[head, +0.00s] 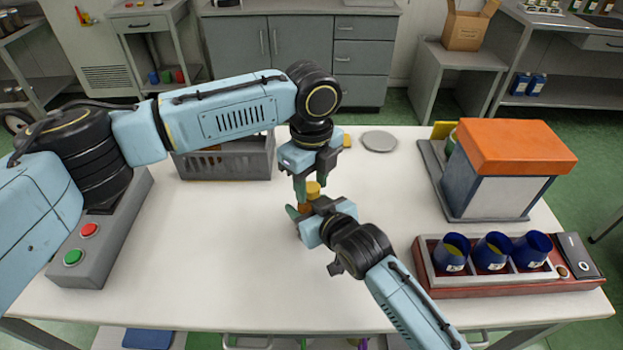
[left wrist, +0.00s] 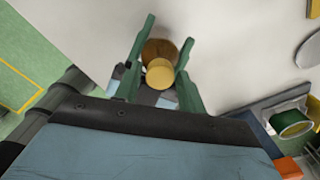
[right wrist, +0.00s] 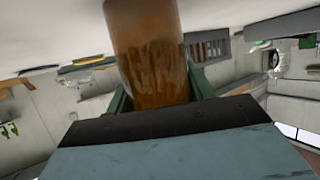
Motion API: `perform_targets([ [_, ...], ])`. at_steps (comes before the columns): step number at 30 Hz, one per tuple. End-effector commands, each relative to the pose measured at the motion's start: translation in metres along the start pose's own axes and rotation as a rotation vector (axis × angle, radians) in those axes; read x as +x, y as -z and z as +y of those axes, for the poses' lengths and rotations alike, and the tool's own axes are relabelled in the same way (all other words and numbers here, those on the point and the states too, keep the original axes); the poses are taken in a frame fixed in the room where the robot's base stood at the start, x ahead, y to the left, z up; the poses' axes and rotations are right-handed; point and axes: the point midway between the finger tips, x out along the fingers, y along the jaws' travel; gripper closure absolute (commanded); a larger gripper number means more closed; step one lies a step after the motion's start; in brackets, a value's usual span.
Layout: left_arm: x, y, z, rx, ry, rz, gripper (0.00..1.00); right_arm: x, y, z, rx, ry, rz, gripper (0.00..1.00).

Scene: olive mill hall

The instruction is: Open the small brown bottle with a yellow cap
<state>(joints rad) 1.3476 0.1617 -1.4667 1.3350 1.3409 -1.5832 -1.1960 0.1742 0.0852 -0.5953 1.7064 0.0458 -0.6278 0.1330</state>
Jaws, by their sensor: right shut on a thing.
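The small brown bottle (right wrist: 150,50) stands near the middle of the white table, between my two grippers. Its yellow cap (head: 313,188) is on top, and the cap also shows in the left wrist view (left wrist: 159,74). My right gripper (head: 302,212) is shut on the brown bottle's body, low and from the front right, and hides much of it in the head view. My left gripper (head: 311,180) points down over the bottle. Its fingers are apart, one on each side of the cap, with visible gaps. I cannot tell how far the fingertips reach down.
A grey crate (head: 225,166) stands behind on the left, and a grey disc (head: 379,141) lies at the back. An orange-topped machine (head: 515,147) and a red tray (head: 480,291) with blue cups stand right. A button box (head: 105,235) is at left. The front middle is clear.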

Motion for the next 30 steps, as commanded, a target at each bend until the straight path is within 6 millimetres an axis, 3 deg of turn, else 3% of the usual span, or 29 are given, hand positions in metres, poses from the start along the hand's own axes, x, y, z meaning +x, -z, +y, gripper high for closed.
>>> perform_targets([
  [1,-0.0001,0.0001,-0.0001,0.0,0.0,0.0,0.67,0.0001,-0.0009,0.0001,-0.001,0.0,-0.002,1.0],
  [9,-0.0003,0.0002,-0.0001,0.0,0.0,0.0,0.98,0.0001,-0.0009,0.0002,-0.001,0.0,-0.002,1.0],
  [19,-0.0003,0.0004,-0.0001,-0.265,0.0,0.001,0.99,0.0001,-0.0009,0.0002,-0.001,-0.001,-0.002,1.0],
  [28,-0.0006,0.0,0.0001,-0.292,0.0,0.0,0.99,0.0001,-0.0009,0.0002,0.0,-0.001,-0.002,1.0],
  [29,-0.0006,0.0,0.0001,-0.292,0.0,0.0,0.7,0.0001,-0.0009,0.0002,0.0,-0.001,-0.002,1.0],
  [30,-0.0006,0.0,0.0001,-0.292,0.0,0.0,0.65,0.0001,-0.0009,0.0002,0.0,-0.001,-0.002,1.0],
])
